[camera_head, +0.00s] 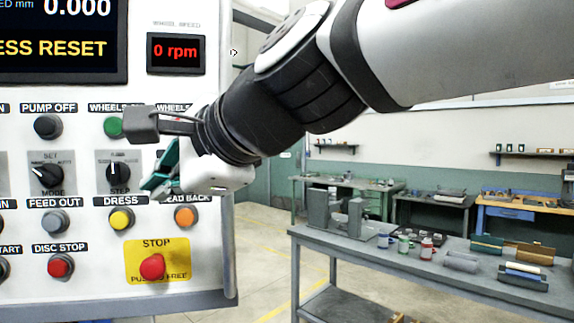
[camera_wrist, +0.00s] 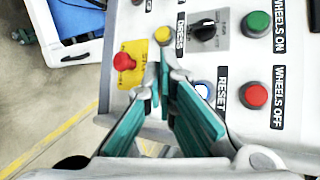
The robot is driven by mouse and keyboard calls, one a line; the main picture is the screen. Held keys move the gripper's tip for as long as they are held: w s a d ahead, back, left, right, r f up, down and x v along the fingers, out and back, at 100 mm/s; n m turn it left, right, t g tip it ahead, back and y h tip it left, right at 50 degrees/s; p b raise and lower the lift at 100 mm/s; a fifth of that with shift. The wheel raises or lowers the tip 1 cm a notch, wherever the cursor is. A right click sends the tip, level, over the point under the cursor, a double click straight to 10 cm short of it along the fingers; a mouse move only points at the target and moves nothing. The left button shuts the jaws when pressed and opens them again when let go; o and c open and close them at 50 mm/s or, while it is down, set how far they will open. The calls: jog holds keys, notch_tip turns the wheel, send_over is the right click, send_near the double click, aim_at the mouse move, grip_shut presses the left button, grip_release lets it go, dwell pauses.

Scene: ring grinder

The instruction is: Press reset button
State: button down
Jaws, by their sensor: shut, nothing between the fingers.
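The reset button (camera_wrist: 203,91) is a small pale, bluish-white button beside the RESET label (camera_wrist: 221,96) in the wrist view. It lies just right of my fingertips and is partly covered by the right finger. In the head view my gripper and wrist hide it. My gripper (camera_wrist: 167,82) has teal fingers that converge at the tips, shut with nothing between them. In the head view my gripper (camera_head: 158,182) is in front of the control panel (camera_head: 80,88), between the STEP knob and the orange button. Whether the tips touch the panel is unclear.
The screen (camera_head: 55,45) reads "ESS RESET". Nearby are the green wheels-on button (camera_wrist: 257,23), the red wheels-off button (camera_wrist: 254,95), the yellow dress button (camera_head: 121,218), the orange button (camera_head: 186,216) and the red stop button (camera_head: 152,266). A grey workbench (camera_head: 340,246) stands at the right.

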jog(key=shift+s+r+m, duration=0.2)
jog(key=shift+r+m, duration=0.1)
jog(key=shift+r, duration=0.1)
jog(key=shift+d, duration=0.1)
jog(key=w+a+b, duration=0.1)
jog(key=w+a, duration=0.1)
jog(key=w, duration=0.6)
jog(key=shift+w+a, duration=0.25)
dwell(1.4)
jog(key=shift+w+a, duration=0.15)
jog(key=shift+w, duration=0.25)
